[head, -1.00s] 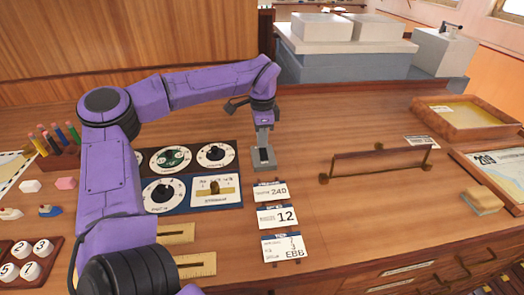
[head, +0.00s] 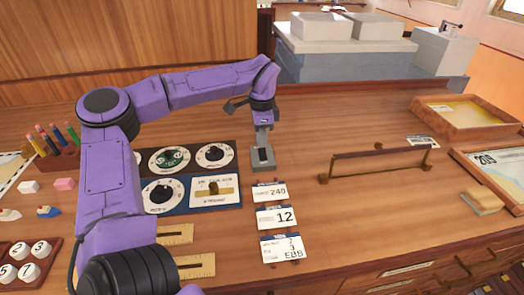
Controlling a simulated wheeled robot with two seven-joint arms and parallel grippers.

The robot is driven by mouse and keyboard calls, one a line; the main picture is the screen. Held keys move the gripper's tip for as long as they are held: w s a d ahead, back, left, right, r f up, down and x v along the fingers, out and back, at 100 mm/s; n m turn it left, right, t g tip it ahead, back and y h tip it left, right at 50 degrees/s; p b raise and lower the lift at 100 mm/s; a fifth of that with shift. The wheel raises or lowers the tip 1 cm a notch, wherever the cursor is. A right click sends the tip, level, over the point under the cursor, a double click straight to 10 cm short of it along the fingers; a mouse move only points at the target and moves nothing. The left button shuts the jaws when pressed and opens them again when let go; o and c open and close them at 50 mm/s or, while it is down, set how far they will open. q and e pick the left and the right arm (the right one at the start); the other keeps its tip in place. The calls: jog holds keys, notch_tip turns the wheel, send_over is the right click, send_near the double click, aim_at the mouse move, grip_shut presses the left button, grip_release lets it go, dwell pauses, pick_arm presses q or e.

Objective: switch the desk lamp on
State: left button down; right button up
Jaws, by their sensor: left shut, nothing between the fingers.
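I cannot make out a desk lamp in the head view. My left gripper (head: 262,150) points down over the desk (head: 310,125), just right of the dial panel. Its fingers are shut with nothing between them. A small grey shape with a dark middle shows at its tip; I cannot tell whether this is part of the fingers or a separate thing on the desk. My right gripper is not in view.
The dial panel (head: 196,142) has several round dials and a plate with a knob (head: 228,190). Number cards (head: 276,217) lie in front of my left gripper. A low wooden rail (head: 380,153) stands to the right. A wooden tray (head: 470,125) is at far right.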

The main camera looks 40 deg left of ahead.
aim_at(261, 150)
pick_arm(q)
jog(key=shift+f+b, duration=0.95)
jog(key=shift+f, duration=0.05)
dwell(0.8)
jog(key=shift+r, duration=0.1)
jog(key=shift+r+p, duration=1.9)
jog(key=shift+r, duration=1.55)
